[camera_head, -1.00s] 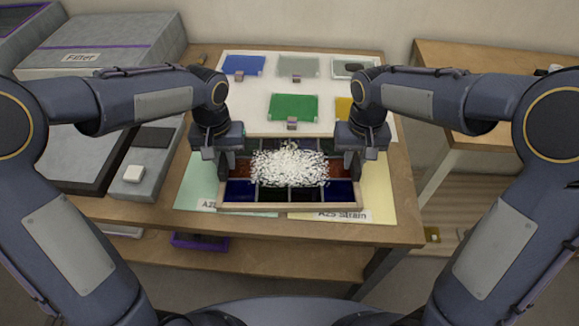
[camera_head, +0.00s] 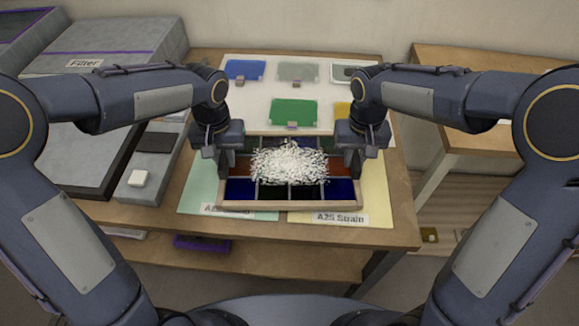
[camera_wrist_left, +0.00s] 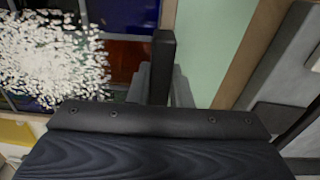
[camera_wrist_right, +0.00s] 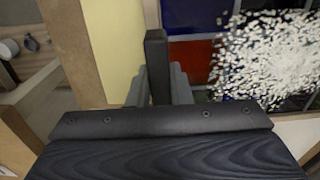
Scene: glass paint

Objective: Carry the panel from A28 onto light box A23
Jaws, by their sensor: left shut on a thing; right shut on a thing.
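The panel (camera_head: 290,205) is a wooden frame with a grid of dark blue, red and green glass panes. A loose heap of white grains (camera_head: 289,161) covers its middle. My left gripper (camera_head: 226,160) is shut on its left side, and my right gripper (camera_head: 354,160) is shut on its right side. Both wrist views show a dark finger at the frame's edge, beside panes (camera_wrist_left: 130,60) and (camera_wrist_right: 190,60). The panel looks level above a green mat (camera_head: 196,190) and a yellow mat (camera_head: 379,190) labelled A25 Strain. I can read no A23 or A28 label.
A white board (camera_head: 215,118) with blue, grey, green and yellow pieces lies behind the panel. At left are a grey unit with a white button (camera_head: 137,179) and a grey box labelled Filter (camera_head: 120,45). Another wooden table (camera_head: 480,60) stands at right, across a gap.

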